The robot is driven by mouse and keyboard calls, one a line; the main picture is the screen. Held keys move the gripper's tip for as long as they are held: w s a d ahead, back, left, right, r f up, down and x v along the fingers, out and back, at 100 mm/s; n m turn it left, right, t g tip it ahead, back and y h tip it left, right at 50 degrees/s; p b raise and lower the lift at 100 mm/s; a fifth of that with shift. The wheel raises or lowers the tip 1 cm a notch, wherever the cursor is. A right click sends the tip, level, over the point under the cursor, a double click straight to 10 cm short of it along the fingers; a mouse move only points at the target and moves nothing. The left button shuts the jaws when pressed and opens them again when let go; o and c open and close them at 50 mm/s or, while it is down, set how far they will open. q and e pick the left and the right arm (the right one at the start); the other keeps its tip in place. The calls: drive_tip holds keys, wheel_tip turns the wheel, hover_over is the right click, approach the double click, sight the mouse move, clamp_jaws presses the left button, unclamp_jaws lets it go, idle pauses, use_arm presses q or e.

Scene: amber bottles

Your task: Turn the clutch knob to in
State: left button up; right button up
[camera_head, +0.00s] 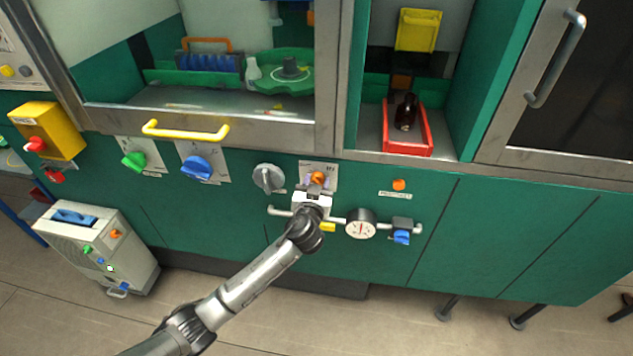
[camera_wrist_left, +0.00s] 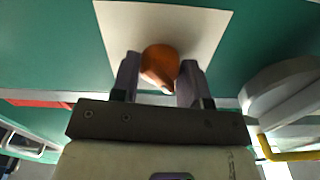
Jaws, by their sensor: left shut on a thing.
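The orange clutch knob (camera_head: 317,179) sits on a pale plate (camera_head: 305,169) on the green front panel. In the left wrist view the knob (camera_wrist_left: 159,66) lies between the two fingers of my left gripper (camera_wrist_left: 158,80), with its pointed end toward the gripper body. My left gripper (camera_head: 314,188) is shut on the knob in the head view and hides part of it and of the plate's lettering. My right gripper is not in view.
A grey knob (camera_head: 268,178) is close on the left, with a blue knob (camera_head: 197,167) and a green knob (camera_head: 134,160) beyond. A pipe with a round gauge (camera_head: 361,224) and a blue valve (camera_head: 402,237) runs just below. A yellow handle (camera_head: 186,130) sticks out above left.

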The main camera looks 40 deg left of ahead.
use_arm(q)
drive_tip(key=m+p, duration=0.2)
drive_tip(key=m, duration=0.2)
drive_tip(key=shift+r+p, duration=0.15)
drive_tip(key=shift+p, duration=0.2)
drive_tip(key=m+p, duration=0.2)
drive_tip(key=m, duration=0.2)
drive_tip(key=m+p, duration=0.3)
drive_tip(key=m, duration=0.2)
drive_tip(key=shift+m+p, duration=0.65)
drive_tip(key=shift+m, duration=1.25)
drive_tip(key=o, duration=0.9)
